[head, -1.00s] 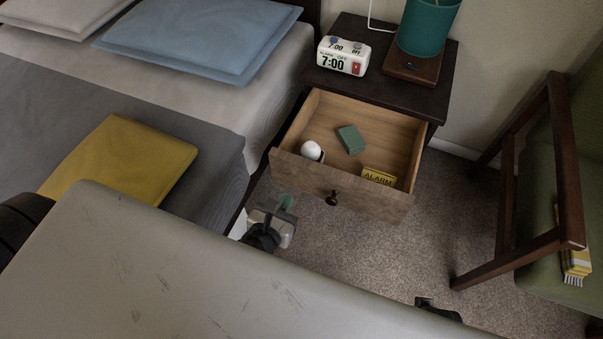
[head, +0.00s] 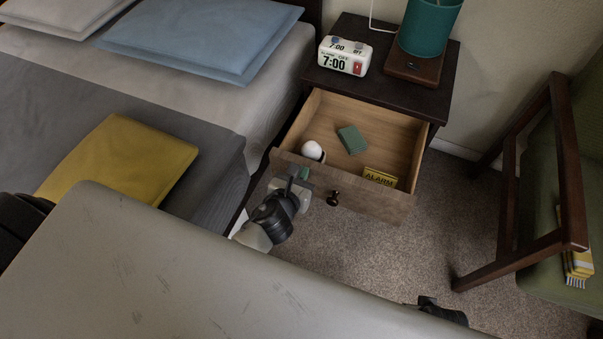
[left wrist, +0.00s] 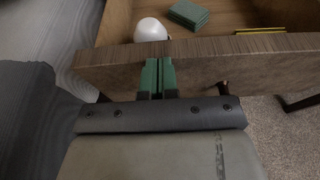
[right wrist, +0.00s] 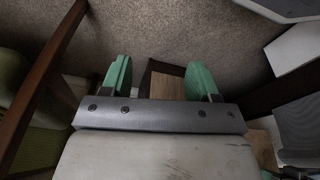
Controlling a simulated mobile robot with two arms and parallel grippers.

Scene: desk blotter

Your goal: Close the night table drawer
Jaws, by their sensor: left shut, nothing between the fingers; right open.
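The night table (head: 440,95) has its wooden drawer (head: 375,204) pulled well out, with a dark round knob (head: 333,198) on its front. My left gripper (head: 302,175) is shut and empty at the left part of the drawer front, left of the knob. In the left wrist view its green fingertips (left wrist: 158,68) overlap the drawer front (left wrist: 235,62); I cannot tell whether they touch it. My right gripper (right wrist: 158,82) is open and empty above the carpet; in the head view only a dark part of it shows at the bottom.
The drawer holds a white rounded object (head: 312,150), a green block (head: 351,140) and a yellow ALARM box (head: 380,177). An alarm clock (head: 344,56) and teal lamp (head: 428,25) stand on top. The bed (head: 235,120) is left, a wooden-framed chair (head: 562,160) right; carpet lies between.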

